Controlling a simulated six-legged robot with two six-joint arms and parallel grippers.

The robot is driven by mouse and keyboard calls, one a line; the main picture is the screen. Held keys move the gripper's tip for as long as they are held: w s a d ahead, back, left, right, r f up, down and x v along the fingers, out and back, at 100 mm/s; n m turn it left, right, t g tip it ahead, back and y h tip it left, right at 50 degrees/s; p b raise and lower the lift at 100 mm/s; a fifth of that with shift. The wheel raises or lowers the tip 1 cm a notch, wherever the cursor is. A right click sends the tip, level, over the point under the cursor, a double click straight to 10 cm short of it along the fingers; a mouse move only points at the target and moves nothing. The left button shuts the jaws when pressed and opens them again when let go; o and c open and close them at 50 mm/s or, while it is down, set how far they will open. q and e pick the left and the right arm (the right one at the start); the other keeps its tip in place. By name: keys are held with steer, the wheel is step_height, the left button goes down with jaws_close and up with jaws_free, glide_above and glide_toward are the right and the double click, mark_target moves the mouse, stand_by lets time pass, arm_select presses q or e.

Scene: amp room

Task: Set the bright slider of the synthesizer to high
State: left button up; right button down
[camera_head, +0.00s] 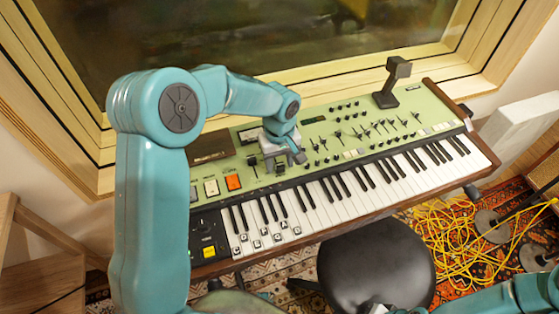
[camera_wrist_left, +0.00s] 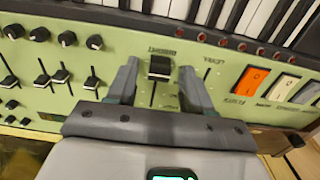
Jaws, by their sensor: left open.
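The synthesizer (camera_head: 330,115) is pale green and stands below the window. Its bright slider (camera_wrist_left: 160,67) has a dark cap at the key-side end of its slot, by the BRIGHT label; the slot runs away from the keys. My left gripper (camera_wrist_left: 158,73) is open, with one finger on each side of the cap and visible gaps between. In the head view my left gripper (camera_head: 284,158) is over the left part of the panel, just behind the keys, and hides most of the slider. My right arm shows at the lower right; its gripper is barely in the frame, at the bottom edge.
A level slider (camera_wrist_left: 208,88) is partly behind my left gripper's finger. Orange and white switches (camera_wrist_left: 249,80) lie beyond it. Several other sliders (camera_wrist_left: 60,76) and knobs are on the other side. A black stool (camera_head: 375,262) stands in front, with yellow cables (camera_head: 450,245) on the floor.

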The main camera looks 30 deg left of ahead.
arm_select(q)
jaws_close()
steer(key=w+a, duration=0.2)
steer(key=w+a+p, duration=0.1)
steer(key=w+a, duration=0.2)
steer(key=shift+a, duration=0.25)
steer(key=shift+w+a, duration=0.2)
